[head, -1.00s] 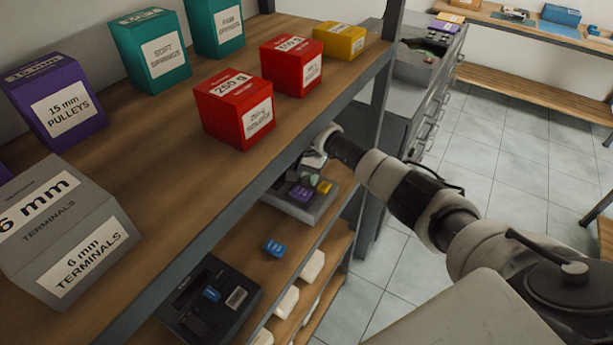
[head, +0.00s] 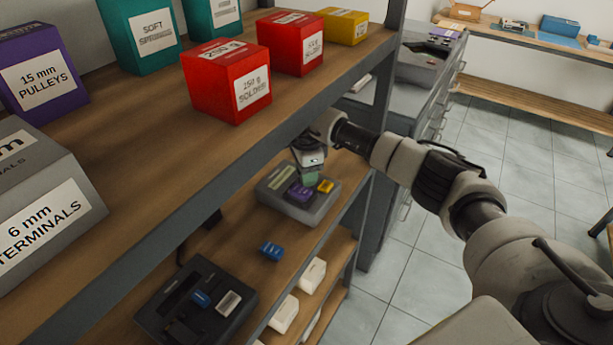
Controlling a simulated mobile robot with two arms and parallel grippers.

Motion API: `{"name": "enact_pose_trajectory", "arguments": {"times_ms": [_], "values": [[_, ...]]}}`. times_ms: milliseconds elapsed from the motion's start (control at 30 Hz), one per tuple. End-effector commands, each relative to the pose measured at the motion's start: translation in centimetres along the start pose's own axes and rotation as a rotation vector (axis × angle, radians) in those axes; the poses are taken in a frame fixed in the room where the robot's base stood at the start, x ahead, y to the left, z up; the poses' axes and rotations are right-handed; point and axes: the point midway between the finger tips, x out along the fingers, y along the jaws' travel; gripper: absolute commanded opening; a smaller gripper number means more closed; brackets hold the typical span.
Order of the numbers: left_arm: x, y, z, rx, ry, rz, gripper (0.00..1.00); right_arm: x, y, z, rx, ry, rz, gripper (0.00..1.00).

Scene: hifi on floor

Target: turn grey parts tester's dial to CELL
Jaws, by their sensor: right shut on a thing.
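The grey parts tester (head: 321,207) sits on the shelf board below the top one, near its right end. A pale display window, a purple piece (head: 300,192) and a yellow piece (head: 325,186) show on its top. My right gripper (head: 309,175) points down over the tester's back part and is shut on what appears to be its dial, a small greenish part at the fingertips. The fingers hide most of the dial, and its marks, CELL included, are too small to read. My left gripper is not in view.
The top shelf's edge (head: 230,188) runs close above my right wrist. Red boxes (head: 226,82) stand on that shelf. A black device (head: 195,300) and a blue block (head: 271,251) lie left of the tester. Open tiled floor is at right.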

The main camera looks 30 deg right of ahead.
Motion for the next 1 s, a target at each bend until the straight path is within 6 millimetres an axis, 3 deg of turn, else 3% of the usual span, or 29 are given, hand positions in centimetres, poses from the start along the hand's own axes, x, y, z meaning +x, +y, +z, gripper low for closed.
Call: {"name": "enact_pose_trajectory", "arguments": {"times_ms": [400,967,1000], "values": [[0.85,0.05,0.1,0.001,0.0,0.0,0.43,-0.1,-0.09,-0.06,0.2,0.001,-0.003,0.14],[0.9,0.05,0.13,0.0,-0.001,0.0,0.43,-0.19,-0.11,-0.07,0.23,0.001,-0.004,0.14],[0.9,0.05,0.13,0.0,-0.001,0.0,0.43,-0.19,-0.12,-0.07,0.23,0.001,-0.004,0.4]]}}
